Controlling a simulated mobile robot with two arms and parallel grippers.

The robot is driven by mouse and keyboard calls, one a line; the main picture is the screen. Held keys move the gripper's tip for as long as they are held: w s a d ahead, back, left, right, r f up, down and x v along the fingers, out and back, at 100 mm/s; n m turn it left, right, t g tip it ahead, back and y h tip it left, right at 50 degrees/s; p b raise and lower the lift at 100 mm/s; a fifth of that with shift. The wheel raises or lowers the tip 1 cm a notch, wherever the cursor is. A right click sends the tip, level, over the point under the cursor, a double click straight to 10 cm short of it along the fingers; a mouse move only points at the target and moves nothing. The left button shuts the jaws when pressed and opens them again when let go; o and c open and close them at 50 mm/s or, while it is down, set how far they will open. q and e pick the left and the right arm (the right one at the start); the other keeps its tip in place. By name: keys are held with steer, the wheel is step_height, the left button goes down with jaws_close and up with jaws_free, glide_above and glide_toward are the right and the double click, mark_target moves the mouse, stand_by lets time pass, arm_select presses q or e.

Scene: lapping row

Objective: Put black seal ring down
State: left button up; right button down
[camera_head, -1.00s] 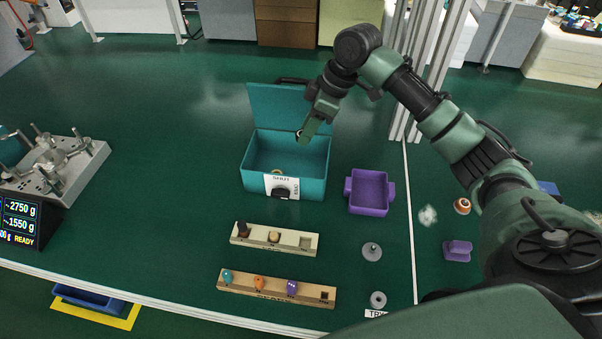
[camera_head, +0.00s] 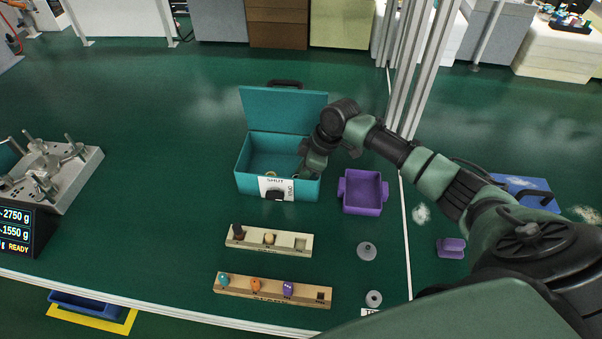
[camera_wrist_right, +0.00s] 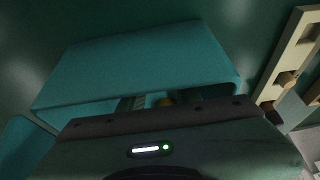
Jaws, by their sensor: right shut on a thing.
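My right gripper (camera_head: 303,173) reaches down into the right front part of the open teal box (camera_head: 247,183), close to its front wall. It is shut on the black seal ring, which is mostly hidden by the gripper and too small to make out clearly. A small yellowish ring (camera_head: 271,175) lies in the box, left of my gripper. My left gripper is not in view.
The box's lid (camera_head: 283,108) stands open at the back. A purple tray (camera_head: 362,208) stands close to the right. Two wooden racks, the upper (camera_head: 285,241) and the lower (camera_head: 262,287), lie in front. A metal fixture (camera_head: 60,175) is far left. The mat left of the box is clear.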

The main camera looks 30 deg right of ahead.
steer(key=c, duration=1)
jaws_free()
steer(key=v, duration=1.2)
steer(key=shift+r, duration=0.15)
